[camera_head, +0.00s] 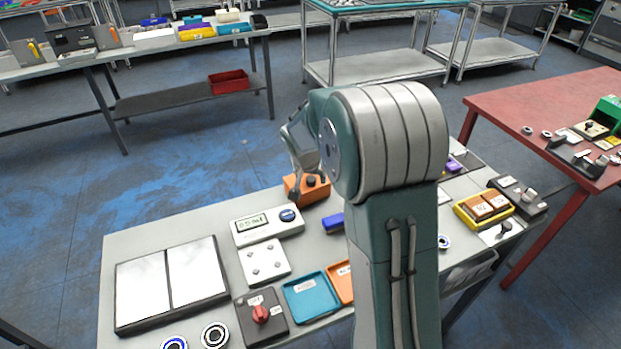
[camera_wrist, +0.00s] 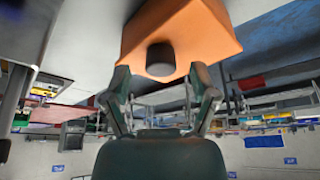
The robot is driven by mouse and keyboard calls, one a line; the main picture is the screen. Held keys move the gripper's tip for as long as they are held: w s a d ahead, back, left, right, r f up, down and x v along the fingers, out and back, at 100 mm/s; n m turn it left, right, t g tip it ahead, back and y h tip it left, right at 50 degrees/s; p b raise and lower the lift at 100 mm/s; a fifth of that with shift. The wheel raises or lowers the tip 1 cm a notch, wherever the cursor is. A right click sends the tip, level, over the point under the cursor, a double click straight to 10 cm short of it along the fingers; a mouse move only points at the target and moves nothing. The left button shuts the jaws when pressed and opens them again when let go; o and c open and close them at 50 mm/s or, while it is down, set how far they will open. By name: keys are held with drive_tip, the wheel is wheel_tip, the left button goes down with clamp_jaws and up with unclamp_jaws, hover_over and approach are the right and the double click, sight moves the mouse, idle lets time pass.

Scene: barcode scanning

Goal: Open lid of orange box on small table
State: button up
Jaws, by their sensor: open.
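The orange box (camera_head: 316,195) stands at the far edge of the small grey table (camera_head: 130,250), with a dark round knob on top. Its lid looks shut. In the wrist view, the orange box (camera_wrist: 175,32) fills the top middle, and its dark knob (camera_wrist: 160,58) points toward my gripper. My gripper (camera_wrist: 160,82) is open, with one finger on each side of the knob's line. The fingertips are close to the box and appear empty. In the head view, my gripper (camera_head: 306,188) is just above the box, partly hidden by my arm.
The table also carries a white double panel (camera_head: 170,285), a device with a display (camera_head: 267,226), a blue tray (camera_head: 310,297), a red-knob switch box (camera_head: 261,315) and a yellow tray (camera_head: 462,212). My arm hides the table's middle. A red table (camera_head: 550,95) stands to the right.

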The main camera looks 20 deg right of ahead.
drive_tip(key=shift+w+d+f, duration=0.15)
drive_tip(key=shift+d+f, duration=0.05)
drive_tip(key=shift+f, duration=0.35)
drive_tip(key=shift+a, duration=0.2)
drive_tip(key=shift+c, duration=0.3)
clamp_jaws()
